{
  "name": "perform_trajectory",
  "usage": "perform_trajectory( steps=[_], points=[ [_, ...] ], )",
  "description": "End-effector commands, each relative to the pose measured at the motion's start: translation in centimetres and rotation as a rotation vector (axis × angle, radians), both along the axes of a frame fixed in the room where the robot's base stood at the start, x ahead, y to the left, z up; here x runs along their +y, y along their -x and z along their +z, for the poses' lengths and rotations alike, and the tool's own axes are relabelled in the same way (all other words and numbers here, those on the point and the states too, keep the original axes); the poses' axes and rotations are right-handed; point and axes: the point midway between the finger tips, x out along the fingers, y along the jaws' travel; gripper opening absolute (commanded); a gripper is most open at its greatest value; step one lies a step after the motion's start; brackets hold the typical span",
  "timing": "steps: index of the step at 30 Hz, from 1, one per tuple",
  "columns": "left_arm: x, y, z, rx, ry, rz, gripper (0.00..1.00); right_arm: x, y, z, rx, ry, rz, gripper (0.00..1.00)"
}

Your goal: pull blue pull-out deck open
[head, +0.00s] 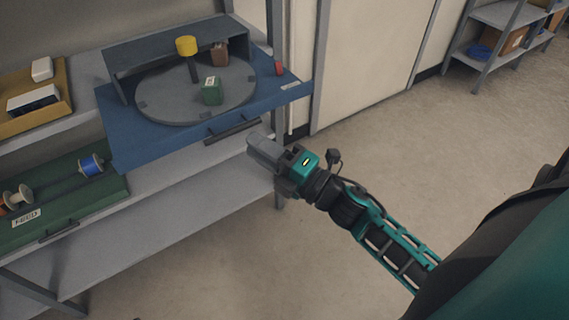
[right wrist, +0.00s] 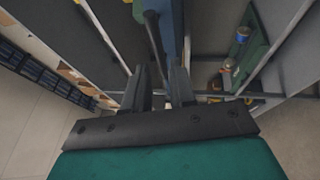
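The blue pull-out deck (head: 150,145) sits on the shelf unit in the head view, its front edge jutting out past the grey shelf below. Its dark bar handle (head: 232,131) runs along the front edge. My right gripper (head: 252,142) is just in front of the handle's right part, pointing at the deck. In the right wrist view the two fingers (right wrist: 161,88) are spread apart. The dark handle bar (right wrist: 153,40) runs toward the gap between them, beside the blue deck edge (right wrist: 167,22). Contact with the bar cannot be told. My left gripper is out of view.
A green deck (head: 70,205) with spools is lower left.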

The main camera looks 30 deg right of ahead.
Motion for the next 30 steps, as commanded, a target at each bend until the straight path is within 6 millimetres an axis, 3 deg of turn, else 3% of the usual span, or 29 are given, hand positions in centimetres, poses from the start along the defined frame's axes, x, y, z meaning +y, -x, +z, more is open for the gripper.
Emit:
perform_trajectory(
  steps=[6, 12, 30],
  points=[
    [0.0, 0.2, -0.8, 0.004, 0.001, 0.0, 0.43, -1.7, 3.7, -0.9, 0.003, 0.001, -0.001, 0.25],
    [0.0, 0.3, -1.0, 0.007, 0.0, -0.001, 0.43, -2.4, 5.3, -1.1, 0.0, 0.0, 0.0, 0.25],
    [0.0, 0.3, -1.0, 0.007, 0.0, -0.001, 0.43, -2.6, 5.5, -1.1, 0.001, -0.003, -0.001, 0.25]
  ],
)
